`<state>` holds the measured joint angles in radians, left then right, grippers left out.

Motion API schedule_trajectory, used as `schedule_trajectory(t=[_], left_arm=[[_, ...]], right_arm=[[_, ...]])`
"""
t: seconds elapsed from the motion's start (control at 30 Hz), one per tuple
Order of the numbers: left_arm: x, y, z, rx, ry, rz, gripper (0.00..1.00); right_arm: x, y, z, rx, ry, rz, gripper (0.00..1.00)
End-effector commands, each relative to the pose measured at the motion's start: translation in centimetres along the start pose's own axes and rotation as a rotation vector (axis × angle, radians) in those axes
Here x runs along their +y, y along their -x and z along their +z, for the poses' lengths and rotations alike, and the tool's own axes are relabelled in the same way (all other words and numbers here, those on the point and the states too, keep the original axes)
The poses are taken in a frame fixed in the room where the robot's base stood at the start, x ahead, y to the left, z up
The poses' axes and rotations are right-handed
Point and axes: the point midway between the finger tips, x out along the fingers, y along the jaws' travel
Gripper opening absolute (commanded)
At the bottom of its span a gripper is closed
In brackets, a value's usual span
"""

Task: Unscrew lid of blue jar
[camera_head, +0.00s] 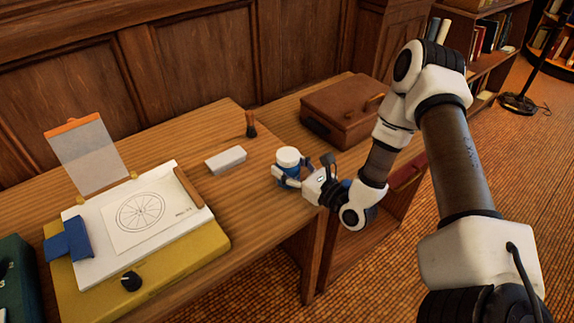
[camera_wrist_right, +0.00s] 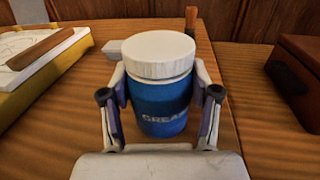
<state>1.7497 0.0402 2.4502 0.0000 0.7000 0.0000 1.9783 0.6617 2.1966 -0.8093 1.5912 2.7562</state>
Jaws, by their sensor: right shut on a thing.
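The blue jar (camera_wrist_right: 160,104) stands upright on the wooden table, with part of a word in pale letters on its side. Its white lid (camera_wrist_right: 159,56) sits on top, with a thin pale band below the lid's rim. In the head view the jar and its lid (camera_head: 288,157) are near the table's right part. My right gripper (camera_head: 290,180) reaches in from the right and is shut around the jar's body, one finger on each side, below the lid. The same gripper shows in the right wrist view (camera_wrist_right: 160,98). My left gripper is in neither view.
A yellow drafting board (camera_head: 212,243) with a wheel drawing (camera_head: 141,211) lies at left. A brown case (camera_head: 343,110) sits at the back right.

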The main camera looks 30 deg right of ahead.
Motion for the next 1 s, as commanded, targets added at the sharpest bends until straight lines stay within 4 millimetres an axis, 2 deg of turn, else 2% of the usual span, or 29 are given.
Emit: schedule_trajectory(t=[0.03, 0.27, 0.4, 0.43, 0.5, 0.87, 1.0], left_arm=[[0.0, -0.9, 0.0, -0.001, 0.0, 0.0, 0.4], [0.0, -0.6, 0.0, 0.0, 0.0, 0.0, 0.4], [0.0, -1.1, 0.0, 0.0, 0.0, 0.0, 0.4], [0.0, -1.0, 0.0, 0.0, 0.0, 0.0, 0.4], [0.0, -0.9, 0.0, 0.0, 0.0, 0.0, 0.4], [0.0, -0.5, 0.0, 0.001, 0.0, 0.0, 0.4], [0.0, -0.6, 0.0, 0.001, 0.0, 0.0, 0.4]], right_arm=[[-0.1, 0.0, -1.2, -0.002, 0.001, 0.002, 0.0], [-0.1, 0.0, -1.0, -0.003, 0.0, 0.002, 0.0], [-0.1, 0.0, -1.4, -0.003, 0.0, 0.002, 0.0], [-0.1, 0.0, -1.4, -0.002, 0.0, 0.002, 0.68], [-0.1, 0.0, -1.3, -0.002, 0.0, 0.002, 0.86], [-0.1, 0.0, -0.9, -0.002, 0.0, 0.002, 0.86], [-0.2, 1.7, -1.1, 0.0, -0.004, -0.003, 0.86]])
